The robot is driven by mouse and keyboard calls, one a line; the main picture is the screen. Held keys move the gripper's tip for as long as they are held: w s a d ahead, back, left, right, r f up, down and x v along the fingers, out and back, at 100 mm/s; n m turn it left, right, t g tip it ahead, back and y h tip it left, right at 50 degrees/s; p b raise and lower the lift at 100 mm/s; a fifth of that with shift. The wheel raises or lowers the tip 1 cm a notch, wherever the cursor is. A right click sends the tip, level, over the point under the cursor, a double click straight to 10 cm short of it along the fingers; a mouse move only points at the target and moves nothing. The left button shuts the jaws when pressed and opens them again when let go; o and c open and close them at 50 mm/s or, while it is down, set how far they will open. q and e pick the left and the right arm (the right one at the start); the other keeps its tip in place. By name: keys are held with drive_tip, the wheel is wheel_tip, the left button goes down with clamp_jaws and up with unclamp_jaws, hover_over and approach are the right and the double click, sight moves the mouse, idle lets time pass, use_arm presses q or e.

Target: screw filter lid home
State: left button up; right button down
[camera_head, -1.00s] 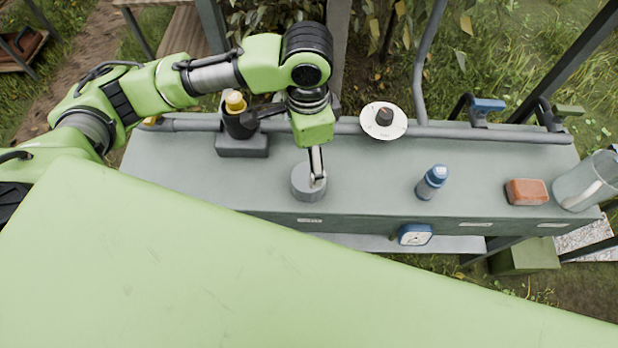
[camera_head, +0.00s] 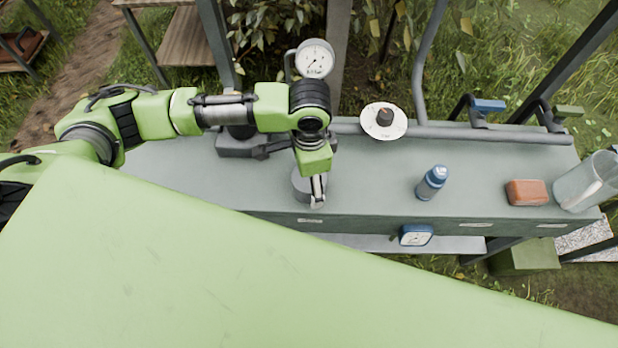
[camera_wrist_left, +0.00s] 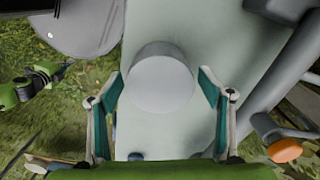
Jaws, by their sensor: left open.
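A plain grey round cylinder, which looks like the filter lid (camera_head: 300,186), is at the front edge of the grey bench. It also shows in the left wrist view (camera_wrist_left: 160,80), upper middle. My left gripper (camera_head: 317,196) is over it, pointing down. In the left wrist view, the open fingers stand on either side of the cylinder, with gaps visible. The head view hides part of the cylinder behind the gripper. I cannot tell whether threads or a housing lie beneath it. My right gripper is not in view.
On the bench (camera_head: 370,175) are a white disc with a dark knob (camera_head: 384,120), a blue bottle (camera_head: 432,182), a red-brown block (camera_head: 527,192) and a clear jug (camera_head: 588,182). A pipe (camera_head: 450,131) runs along the back. A gauge (camera_head: 315,58) stands behind my arm.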

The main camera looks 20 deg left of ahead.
use_arm(q)
drive_tip(key=shift+f, duration=0.75)
drive_tip(key=shift+c, duration=0.3)
drive_tip(key=c, duration=1.1)
drive_tip(key=shift+r, duration=0.1)
drive_tip(key=shift+r, duration=0.5)
drive_tip(key=s+d+r, duration=0.2)
drive_tip(key=s+r, duration=0.2)
drive_tip(key=s+d+r, duration=0.3)
drive_tip(key=s+r, duration=0.1)
drive_tip(key=s+d+r, duration=0.2)
drive_tip(key=s+r, duration=0.2)
drive_tip(key=shift+d, duration=0.15)
